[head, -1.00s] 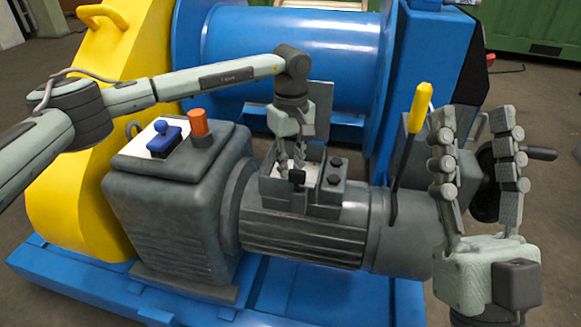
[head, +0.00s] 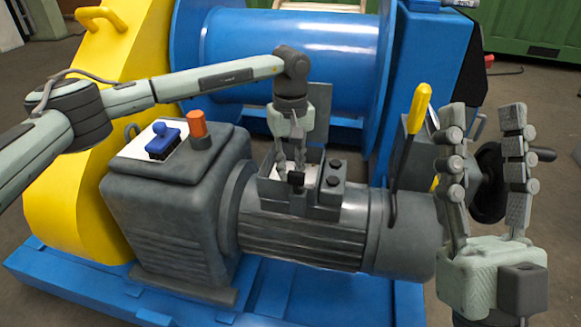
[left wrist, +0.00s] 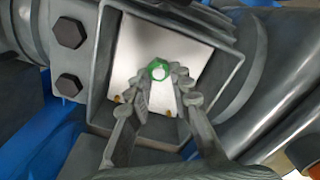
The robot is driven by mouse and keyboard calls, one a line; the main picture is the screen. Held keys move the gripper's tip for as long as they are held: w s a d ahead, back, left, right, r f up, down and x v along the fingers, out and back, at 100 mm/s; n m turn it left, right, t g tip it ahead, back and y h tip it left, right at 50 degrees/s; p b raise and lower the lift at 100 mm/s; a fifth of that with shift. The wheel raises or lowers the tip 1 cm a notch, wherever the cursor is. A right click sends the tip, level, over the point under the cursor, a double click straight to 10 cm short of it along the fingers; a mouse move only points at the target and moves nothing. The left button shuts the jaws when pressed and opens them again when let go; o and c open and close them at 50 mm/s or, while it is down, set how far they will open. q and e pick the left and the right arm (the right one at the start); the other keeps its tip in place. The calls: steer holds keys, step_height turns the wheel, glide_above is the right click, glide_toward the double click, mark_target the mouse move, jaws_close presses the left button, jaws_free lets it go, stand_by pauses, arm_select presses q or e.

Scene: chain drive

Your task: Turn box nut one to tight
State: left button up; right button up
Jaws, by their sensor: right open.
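The open terminal box (head: 318,209) sits on top of the grey motor, its lid (head: 320,97) raised behind it. In the left wrist view a green nut (left wrist: 158,70) stands on the box's white floor (left wrist: 124,68); it is the only nut I see inside the box. My left gripper (head: 293,174) points down into the box. In the left wrist view its fingertips (left wrist: 160,76) are apart, one on each side of the nut, with a small gap visible. The nut is hidden in the head view. My right gripper (head: 483,125) is open, empty and pointing up at the right.
A yellow-handled lever (head: 420,108) stands right of the box, near a dark handwheel (head: 488,183). Left of the box are a blue-handled tool (head: 162,141) and an orange knob (head: 197,124) on the grey housing (head: 170,195). A blue drum (head: 290,62) lies behind.

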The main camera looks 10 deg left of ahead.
arm_select(q)
steer(key=o, duration=0.4)
steer(key=shift+r, duration=0.1)
step_height(320, 180, up, 12)
steer(key=shift+r, duration=0.1)
stand_by(0.5)
